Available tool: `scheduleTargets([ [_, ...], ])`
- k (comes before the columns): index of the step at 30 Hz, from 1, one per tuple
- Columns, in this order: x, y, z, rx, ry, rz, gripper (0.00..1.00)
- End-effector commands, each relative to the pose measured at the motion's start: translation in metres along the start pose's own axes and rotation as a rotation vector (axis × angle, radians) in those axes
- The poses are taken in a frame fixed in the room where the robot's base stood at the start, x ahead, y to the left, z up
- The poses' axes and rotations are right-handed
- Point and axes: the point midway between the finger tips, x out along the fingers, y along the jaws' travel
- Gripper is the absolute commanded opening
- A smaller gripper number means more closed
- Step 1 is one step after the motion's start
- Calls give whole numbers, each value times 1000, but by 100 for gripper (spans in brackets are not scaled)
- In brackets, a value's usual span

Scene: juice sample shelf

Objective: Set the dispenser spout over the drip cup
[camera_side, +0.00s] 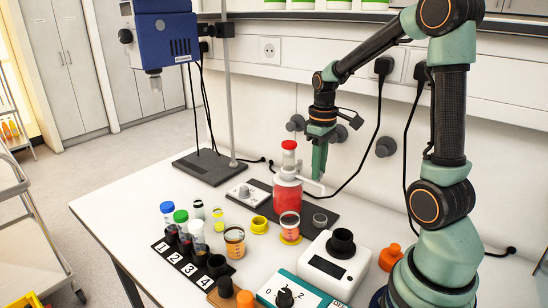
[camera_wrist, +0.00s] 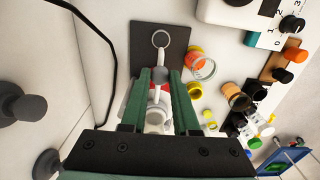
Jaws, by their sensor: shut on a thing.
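The dispenser is a bottle of red liquid (camera_side: 287,196) with a white pump head and a red cap, upright on a dark mat. Its white spout (camera_side: 313,186) points right in the side view. In the wrist view the spout (camera_wrist: 160,74) lies between the two green fingers. My gripper (camera_side: 319,174) is shut on the spout; its fingers also show in the wrist view (camera_wrist: 158,82). A small grey ring-shaped cup (camera_side: 320,220) sits on the mat, beyond the spout's tip in the wrist view (camera_wrist: 161,39). I cannot tell whether this is the drip cup.
A clear cup of orange liquid in a yellow holder (camera_side: 290,228) stands in front of the bottle, beside a yellow ring (camera_side: 259,225). A numbered vial rack (camera_side: 192,263), a white device (camera_side: 335,266) and a blue unit on a stand (camera_side: 165,38) surround the area.

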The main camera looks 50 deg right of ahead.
Motion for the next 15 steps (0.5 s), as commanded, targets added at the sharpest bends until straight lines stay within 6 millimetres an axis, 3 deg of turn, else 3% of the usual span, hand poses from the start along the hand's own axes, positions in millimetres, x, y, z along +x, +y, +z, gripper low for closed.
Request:
scheduleTargets([
  [2,-1,2,0,4,5,3,0],
  [3,-1,2,-1,5,6,3,33],
  [5,-1,2,0,5,6,3,56],
  [6,-1,2,0,5,5,3,59],
  [15,-1,1,0,4,4,2,59],
])
